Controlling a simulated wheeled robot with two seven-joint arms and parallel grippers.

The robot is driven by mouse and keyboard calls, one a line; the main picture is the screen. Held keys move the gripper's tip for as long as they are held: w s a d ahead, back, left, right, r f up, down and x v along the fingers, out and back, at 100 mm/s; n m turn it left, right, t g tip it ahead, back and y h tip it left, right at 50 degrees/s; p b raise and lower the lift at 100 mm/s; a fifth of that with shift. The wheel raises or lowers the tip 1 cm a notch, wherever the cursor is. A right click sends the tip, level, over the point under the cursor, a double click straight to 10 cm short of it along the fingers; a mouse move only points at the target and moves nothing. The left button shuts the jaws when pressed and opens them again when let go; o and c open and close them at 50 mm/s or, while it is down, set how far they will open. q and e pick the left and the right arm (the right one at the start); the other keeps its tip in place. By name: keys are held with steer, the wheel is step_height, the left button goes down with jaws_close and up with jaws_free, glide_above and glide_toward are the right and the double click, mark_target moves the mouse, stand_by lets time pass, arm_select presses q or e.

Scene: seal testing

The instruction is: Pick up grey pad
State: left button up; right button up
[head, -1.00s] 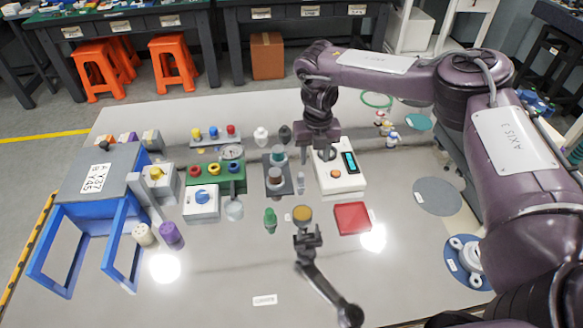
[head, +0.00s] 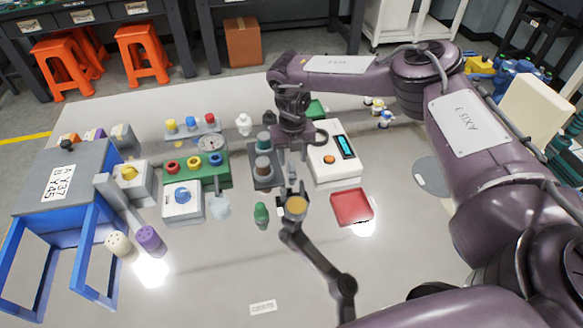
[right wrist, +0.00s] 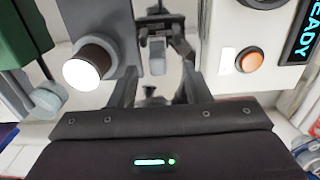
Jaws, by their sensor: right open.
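My right gripper (head: 293,168) is open and points down between the grey stand with upright cylinders and the white tester box. In the right wrist view its two fingers (right wrist: 157,88) straddle a gap. A small light grey piece (right wrist: 157,62), likely the grey pad, shows in that gap, apart from both fingers. In the head view the gripper and the dark jointed arm with a yellow disc (head: 296,206) crowd this spot, so I cannot make out the pad clearly. My left gripper is not in view.
The grey stand (head: 262,182) is close on the left, and the white tester box (head: 335,168) with an orange button is close on the right. A red tray (head: 352,206) and green bottle (head: 261,213) lie nearer. The front of the table (head: 200,290) is mostly clear.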

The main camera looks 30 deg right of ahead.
mark_target(292, 162)
step_height(292, 162, down, 4)
steer(key=shift+w+a+r, duration=0.1)
steer(key=shift+r, duration=0.05)
jaws_close()
steer(key=shift+r, duration=0.15)
step_height(292, 162, up, 20)
stand_by(0.7)
